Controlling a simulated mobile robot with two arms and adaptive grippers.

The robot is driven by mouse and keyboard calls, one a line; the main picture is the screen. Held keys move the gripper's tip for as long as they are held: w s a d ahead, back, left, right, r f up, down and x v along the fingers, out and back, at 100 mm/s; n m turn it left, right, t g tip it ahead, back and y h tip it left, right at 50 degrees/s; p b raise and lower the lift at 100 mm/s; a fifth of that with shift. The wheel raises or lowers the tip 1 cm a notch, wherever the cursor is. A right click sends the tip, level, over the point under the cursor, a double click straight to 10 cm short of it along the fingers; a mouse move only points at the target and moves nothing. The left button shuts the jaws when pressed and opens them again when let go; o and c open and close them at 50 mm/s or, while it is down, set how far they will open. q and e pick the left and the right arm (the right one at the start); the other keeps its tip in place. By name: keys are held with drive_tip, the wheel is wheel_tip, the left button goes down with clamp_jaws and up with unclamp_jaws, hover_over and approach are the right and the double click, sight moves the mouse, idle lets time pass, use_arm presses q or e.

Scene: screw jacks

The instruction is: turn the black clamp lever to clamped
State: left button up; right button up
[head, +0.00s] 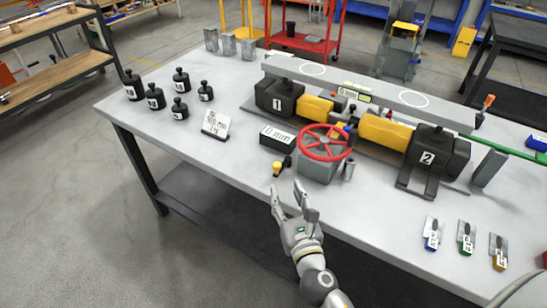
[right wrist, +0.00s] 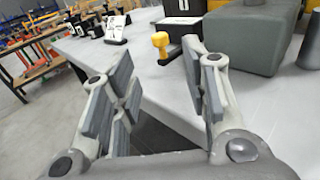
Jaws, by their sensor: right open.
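A small black lever-like part (head: 287,161) with a yellow knob (head: 277,169) is on the table, at the left of the grey housing (head: 318,167) under the red handwheel (head: 325,143). I cannot tell for sure that it is the clamp lever, or its setting. The yellow knob also shows in the right wrist view (right wrist: 160,40), beyond the fingers. My right gripper (head: 290,191) is open and empty, just in front of the knob and near the table's front edge, apart from it. My left gripper is not in view.
Black jacks marked 1 (head: 278,98) and 2 (head: 437,150) carry a long grey beam (head: 370,90). A black 10 mm block (head: 277,136) stands behind the knob. Several black weights (head: 155,97) stand at left. Tagged tools (head: 465,237) lie at right; the table's front left is clear.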

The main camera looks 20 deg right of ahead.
sight(278, 168)
drive_tip(key=w, duration=0.2)
drive_tip(key=w+p, duration=0.1)
drive_tip(key=w, duration=0.3)
drive_tip(key=shift+w+d+r, duration=0.25)
drive_tip(key=w, duration=0.3)
drive_tip(key=shift+w+d+f+p, duration=0.1)
drive_tip(key=shift+w+d+p, duration=0.05)
drive_tip(key=shift+w+p, duration=0.15)
drive_tip(key=shift+w, duration=0.25)
drive_tip(key=c, duration=0.4)
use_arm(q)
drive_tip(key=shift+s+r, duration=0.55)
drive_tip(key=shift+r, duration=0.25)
use_arm(e)
clamp_jaws()
